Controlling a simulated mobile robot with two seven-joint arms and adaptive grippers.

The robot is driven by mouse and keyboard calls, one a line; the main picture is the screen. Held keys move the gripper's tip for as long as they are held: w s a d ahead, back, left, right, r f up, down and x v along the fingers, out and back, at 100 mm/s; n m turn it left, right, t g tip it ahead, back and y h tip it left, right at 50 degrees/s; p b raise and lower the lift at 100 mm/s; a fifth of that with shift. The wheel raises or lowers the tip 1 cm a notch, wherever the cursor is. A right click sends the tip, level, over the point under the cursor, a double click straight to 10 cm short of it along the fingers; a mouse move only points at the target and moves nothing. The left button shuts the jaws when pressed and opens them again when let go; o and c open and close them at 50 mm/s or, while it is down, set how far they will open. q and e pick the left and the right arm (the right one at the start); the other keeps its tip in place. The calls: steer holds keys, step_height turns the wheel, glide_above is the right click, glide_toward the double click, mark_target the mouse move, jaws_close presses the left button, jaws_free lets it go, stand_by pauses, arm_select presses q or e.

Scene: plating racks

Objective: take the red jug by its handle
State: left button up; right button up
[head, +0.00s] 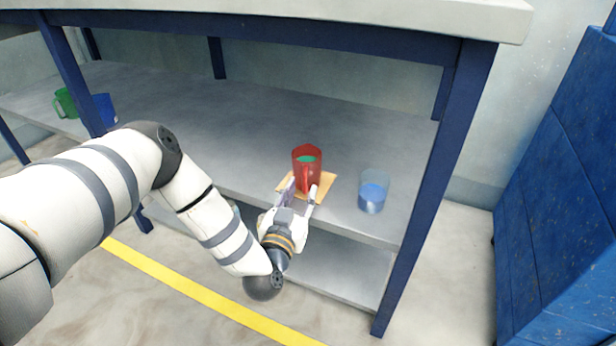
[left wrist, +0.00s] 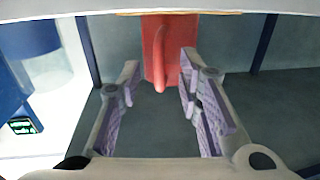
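The red jug (head: 307,155) stands upright on a small wooden board on the shelf, with something green inside. Its handle (head: 306,179) faces my left gripper (head: 302,189). My left gripper is open, with its two fingertips apart on either side of the handle and nothing held. In the left wrist view, which looks upside down, the red jug (left wrist: 182,55) is at the top. Its handle (left wrist: 159,58) shows in the gap between the open fingers (left wrist: 160,68). I cannot tell whether a finger touches it. My right gripper is not in view.
The wooden board (head: 326,186) lies near the shelf's front edge. A clear glass with blue liquid (head: 372,195) stands right of the jug. A blue table leg (head: 425,200) is farther right. A green jug (head: 65,103) and a blue cup (head: 104,108) are far left. The tabletop (head: 300,12) overhangs the shelf.

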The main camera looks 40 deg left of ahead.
mark_target(304, 187)
arm_select(q)
steer(key=x, duration=0.3)
steer(key=shift+w+f+b, duration=0.1)
steer(key=shift+b, duration=0.3)
jaws_close()
